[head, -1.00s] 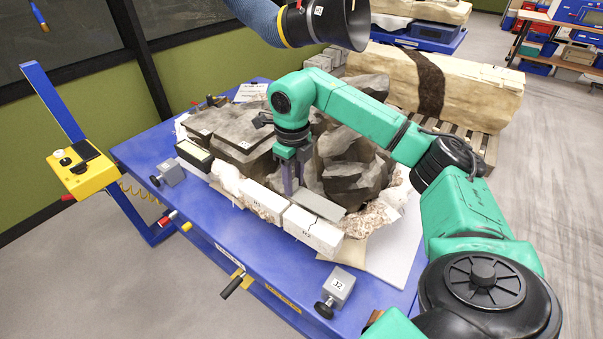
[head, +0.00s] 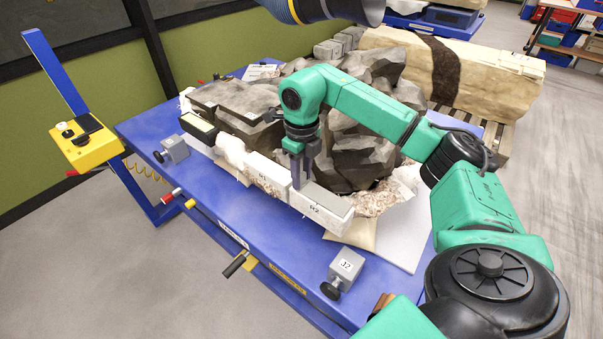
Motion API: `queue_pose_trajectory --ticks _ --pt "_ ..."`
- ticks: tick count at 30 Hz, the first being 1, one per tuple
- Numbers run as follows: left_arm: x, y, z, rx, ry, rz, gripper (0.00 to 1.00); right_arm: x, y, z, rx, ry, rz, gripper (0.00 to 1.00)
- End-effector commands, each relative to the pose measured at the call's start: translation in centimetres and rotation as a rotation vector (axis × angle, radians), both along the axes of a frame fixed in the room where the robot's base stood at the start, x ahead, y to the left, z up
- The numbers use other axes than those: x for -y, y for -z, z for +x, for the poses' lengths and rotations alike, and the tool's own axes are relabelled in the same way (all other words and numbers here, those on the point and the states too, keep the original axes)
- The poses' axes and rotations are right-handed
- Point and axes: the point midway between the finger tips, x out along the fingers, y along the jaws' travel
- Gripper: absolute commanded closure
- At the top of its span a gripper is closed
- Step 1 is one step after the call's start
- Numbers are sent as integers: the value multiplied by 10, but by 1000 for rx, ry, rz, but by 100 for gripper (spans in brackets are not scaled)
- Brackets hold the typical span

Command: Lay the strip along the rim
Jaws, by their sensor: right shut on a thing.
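A rim of white blocks runs along the front of the dark rock block (head: 362,155), with block H1 (head: 266,182) and block H2 (head: 330,217) in its front part. A flat grey strip (head: 327,199) lies lengthwise over the top of block H2, its far end at my right gripper. It looks flush with the block top; I cannot tell whether it fully touches. My right gripper (head: 302,182) points down and is shut on the strip's left end, near where H1 and H2 meet. My left gripper is not in view.
Everything stands on a blue table (head: 215,210). A grey clamp block marked 32 (head: 347,266) sits at the front right and another clamp (head: 174,150) at the left. A black hose nozzle (head: 358,10) hangs above. A yellow control box (head: 88,148) stands left.

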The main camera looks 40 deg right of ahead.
Motion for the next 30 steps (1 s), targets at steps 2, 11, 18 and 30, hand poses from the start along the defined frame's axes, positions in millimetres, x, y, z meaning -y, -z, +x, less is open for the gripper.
queue_pose_trajectory --ticks 2,11,18,30 --pt "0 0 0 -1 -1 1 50 0 1 0 0 0 0 100" --pt "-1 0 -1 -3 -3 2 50 -1 3 2 0 0 0 100" --pt "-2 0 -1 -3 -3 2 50 -1 3 2 0 0 0 27" --pt "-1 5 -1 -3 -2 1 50 -2 -15 3 4 -1 1 27"
